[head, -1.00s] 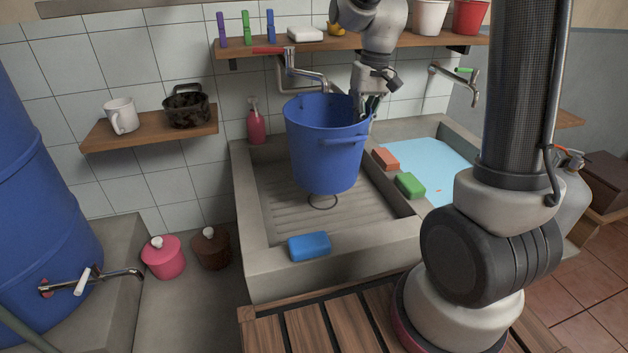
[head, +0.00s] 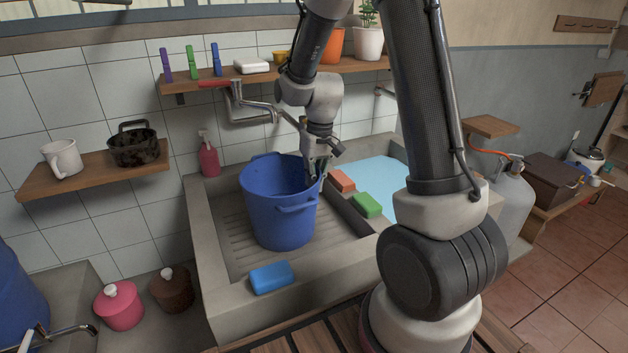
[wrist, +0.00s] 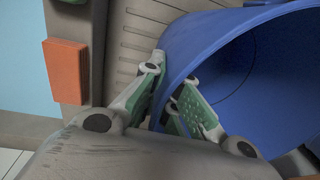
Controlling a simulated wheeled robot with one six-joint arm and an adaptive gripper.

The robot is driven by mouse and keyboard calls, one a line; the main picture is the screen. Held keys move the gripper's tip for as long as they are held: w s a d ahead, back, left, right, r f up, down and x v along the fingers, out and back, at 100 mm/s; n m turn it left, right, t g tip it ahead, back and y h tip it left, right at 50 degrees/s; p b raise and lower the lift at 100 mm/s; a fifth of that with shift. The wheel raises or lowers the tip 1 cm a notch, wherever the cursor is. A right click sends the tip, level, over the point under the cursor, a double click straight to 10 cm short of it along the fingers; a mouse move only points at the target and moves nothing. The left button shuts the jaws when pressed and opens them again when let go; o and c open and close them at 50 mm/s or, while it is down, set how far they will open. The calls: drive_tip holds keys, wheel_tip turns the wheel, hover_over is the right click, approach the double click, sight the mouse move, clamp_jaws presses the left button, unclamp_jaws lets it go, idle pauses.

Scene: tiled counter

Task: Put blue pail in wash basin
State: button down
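The blue pail (head: 280,217) is upright, perhaps slightly tilted, inside the left compartment of the grey wash basin (head: 222,303). Its bottom is on or just above the ribbed floor; I cannot tell which. My gripper (head: 317,176) is at the pail's right rim, behind the handle lug. In the wrist view, my gripper (wrist: 170,76) has one finger outside the blue pail (wrist: 270,75) and one inside, closed about its wall. The finger contact is partly hidden.
A blue sponge (head: 272,277) lies on the basin's front ledge. An orange block (head: 342,181) and a green sponge (head: 367,205) lie on the divider beside the water-filled compartment (head: 376,176). A red-handled tap (head: 240,105) reaches out behind the pail.

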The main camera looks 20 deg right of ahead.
drive_tip(key=c, duration=1.6)
unclamp_jaws()
drive_tip(key=shift+c, duration=0.2)
wheel_tip(320, 180, up, 12)
drive_tip(key=d+f, duration=0.1)
drive_tip(key=s+d+r+t, duration=0.1)
drive_tip(key=s+r, duration=0.2)
drive_tip(key=s, duration=0.4)
drive_tip(key=s+d+r+t, duration=0.1)
drive_tip(key=s+r+t, duration=0.1)
drive_tip(key=s, duration=0.6)
drive_tip(key=s+d+r+t+h, duration=0.1)
drive_tip(key=s+d+r, duration=0.1)
drive_tip(key=s+r, duration=0.2)
drive_tip(key=s, duration=0.3)
drive_tip(key=shift+s+r, duration=0.2)
drive_tip(key=shift+s, duration=0.05)
